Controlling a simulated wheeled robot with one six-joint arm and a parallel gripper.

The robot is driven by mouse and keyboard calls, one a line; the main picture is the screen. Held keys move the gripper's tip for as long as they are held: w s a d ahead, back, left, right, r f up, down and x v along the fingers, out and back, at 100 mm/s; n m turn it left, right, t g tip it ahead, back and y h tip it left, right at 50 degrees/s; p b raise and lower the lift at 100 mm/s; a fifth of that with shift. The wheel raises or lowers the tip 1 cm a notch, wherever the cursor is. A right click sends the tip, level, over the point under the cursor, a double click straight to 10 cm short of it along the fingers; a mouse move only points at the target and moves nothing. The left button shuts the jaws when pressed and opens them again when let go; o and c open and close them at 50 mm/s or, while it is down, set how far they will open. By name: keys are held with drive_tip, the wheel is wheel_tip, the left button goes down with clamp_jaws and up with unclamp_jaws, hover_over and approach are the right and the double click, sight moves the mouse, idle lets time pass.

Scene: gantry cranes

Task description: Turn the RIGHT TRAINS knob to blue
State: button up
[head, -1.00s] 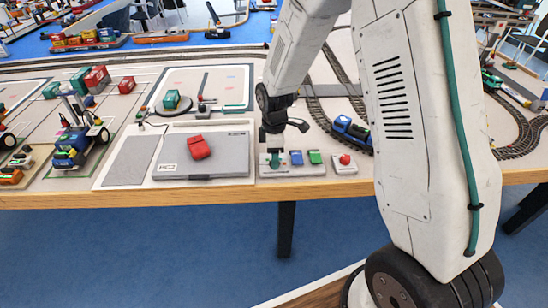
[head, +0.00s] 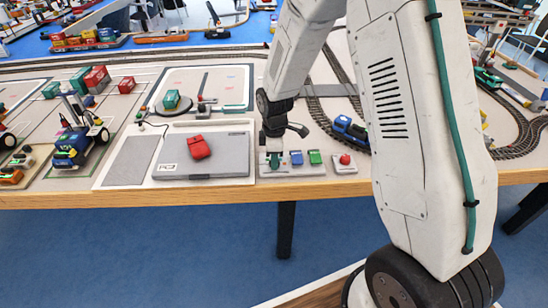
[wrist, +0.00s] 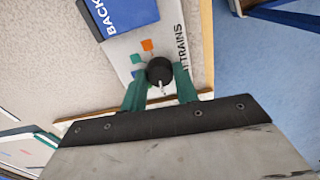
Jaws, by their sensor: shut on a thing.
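The RIGHT TRAINS knob (wrist: 160,71) is round and black, with a white pointer mark toward the bottom of the wrist view. It sits on a light grey panel (wrist: 172,22) lettered "TRAINS"; the word before it is mostly cut off. An orange square (wrist: 147,45), a green square (wrist: 135,58) and a small blue mark (wrist: 137,73) lie beside it. My gripper (wrist: 160,92) has its green fingers on either side of the knob, shut on it. In the head view my gripper (head: 275,160) is down at the panel's left end and hides the knob.
A blue block lettered "BACK" (wrist: 120,14) stands close to the knob. In the head view, a blue block (head: 297,158), a green block (head: 315,157) and a red button (head: 345,161) lie to the right. A grey laptop-like slab (head: 225,163) is on the left.

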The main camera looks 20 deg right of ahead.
drive_tip(key=m, duration=0.3)
drive_tip(key=shift+m, duration=0.3)
drive_tip(key=m, duration=0.3)
drive_tip(key=shift+m, duration=0.4)
drive_tip(key=m, duration=0.4)
drive_tip(key=shift+w, duration=0.1)
drive_tip(key=shift+m, duration=1.8)
drive_tip(key=o, duration=1)
drive_tip(key=shift+c, duration=0.2)
drive_tip(key=shift+r, duration=0.1)
wheel_tip(320, 180, up, 8)
drive_tip(key=shift+f, duration=0.15)
